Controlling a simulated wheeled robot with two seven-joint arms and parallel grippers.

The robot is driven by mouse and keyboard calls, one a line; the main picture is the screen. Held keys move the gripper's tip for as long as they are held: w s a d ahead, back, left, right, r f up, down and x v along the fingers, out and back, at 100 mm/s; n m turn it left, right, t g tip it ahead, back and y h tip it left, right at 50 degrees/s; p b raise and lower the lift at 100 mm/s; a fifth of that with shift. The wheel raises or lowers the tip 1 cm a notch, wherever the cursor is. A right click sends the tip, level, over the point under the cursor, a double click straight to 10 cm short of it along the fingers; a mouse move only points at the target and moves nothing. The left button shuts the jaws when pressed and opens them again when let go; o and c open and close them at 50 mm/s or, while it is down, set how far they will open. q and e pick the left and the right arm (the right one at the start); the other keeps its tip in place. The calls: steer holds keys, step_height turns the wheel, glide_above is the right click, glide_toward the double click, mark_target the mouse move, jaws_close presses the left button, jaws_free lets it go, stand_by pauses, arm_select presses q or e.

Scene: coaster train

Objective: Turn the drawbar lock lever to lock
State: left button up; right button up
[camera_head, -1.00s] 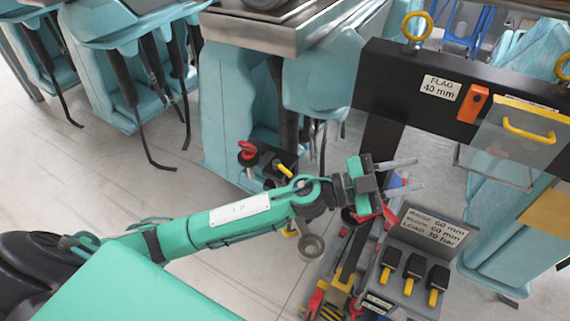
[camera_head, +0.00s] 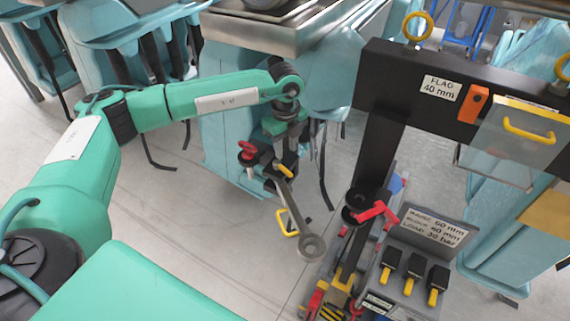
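The grey drawbar (camera_head: 297,218) with a ring at its end sticks out from a black block on the blue-green car. A red handle (camera_head: 247,149) stands on the left of that block. A small yellow handle (camera_head: 285,171) sits by the drawbar's root; I cannot tell which of the two is the lock lever. My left gripper (camera_head: 284,158) points down right over the yellow handle and partly covers the block. I cannot tell whether its fingers touch the handle or how far apart they are. My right gripper is not in view.
A black frame (camera_head: 383,135) with a flag sign and a clear panel with a yellow handle (camera_head: 529,131) stands at right. Below it are a red lever (camera_head: 372,214) and a grey panel with several yellow-tipped black levers (camera_head: 413,265).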

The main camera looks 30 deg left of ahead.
mark_target(285, 169)
arm_select(q)
steer(key=shift+a+f, duration=0.1)
steer(key=shift+a, duration=0.1)
step_height(285, 169, down, 6)
steer(key=p, duration=0.3)
steer(key=shift+p, duration=0.3)
steer(key=shift+d+f, duration=0.1)
steer(key=shift+f, duration=0.5)
jaws_close()
